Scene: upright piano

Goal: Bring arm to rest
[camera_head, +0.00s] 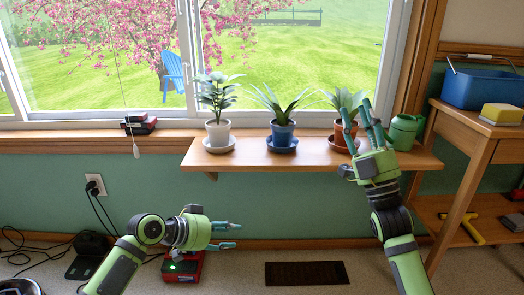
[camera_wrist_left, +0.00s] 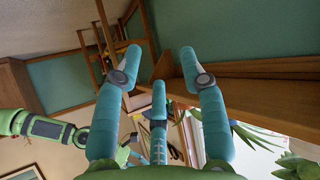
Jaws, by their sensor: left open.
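In the head view my left gripper (camera_head: 234,235) is low in front of the green wall, below the shelf, its fingers pointing right. In the left wrist view its blue fingers (camera_wrist_left: 160,62) stand apart with nothing between them. My right gripper (camera_head: 364,116) is raised at the right part of the wooden shelf (camera_head: 255,160), fingers pointing up. Its fingers are spread in front of the terracotta pot (camera_head: 340,139) and partly cover that plant. I see no object held in it; whether it touches the pot I cannot tell.
A white pot (camera_head: 218,133) and a blue pot (camera_head: 282,136) with plants stand on the shelf; a green watering can (camera_head: 403,132) is right of my right gripper. A wooden table (camera_head: 478,130) stands at right. A red device (camera_head: 184,267) is on the floor below my left gripper.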

